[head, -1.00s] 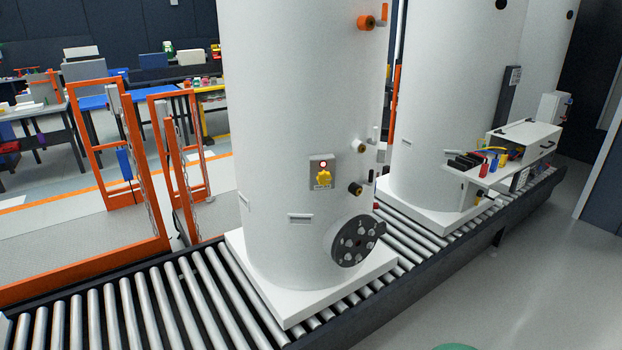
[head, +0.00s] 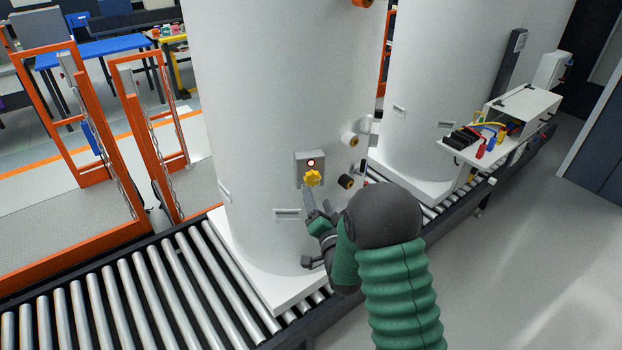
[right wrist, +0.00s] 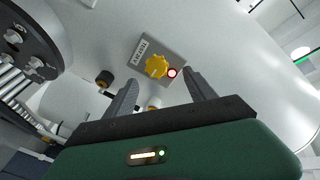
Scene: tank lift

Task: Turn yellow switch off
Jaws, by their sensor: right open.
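The yellow switch (head: 312,178) is a lobed knob on a small grey plate (head: 300,160) on the side of the near white tank (head: 270,110). A round red light (head: 311,162) sits just above the knob. In the right wrist view the yellow switch (right wrist: 155,66) shows beyond the fingers, with the red light (right wrist: 172,73) beside it. My right gripper (right wrist: 160,88) is open and empty, its fingers apart and pointing toward the switch. In the head view the right gripper (head: 312,200) is just below the knob, partly hidden by my arm. My left gripper is not in view.
The tank stands on a white base on a roller conveyor (head: 130,295). Knobs and fittings (head: 347,181) stick out right of the switch. A round dark flange (right wrist: 25,40) shows in the right wrist view. A second tank (head: 440,80) and orange frames (head: 90,150) stand nearby.

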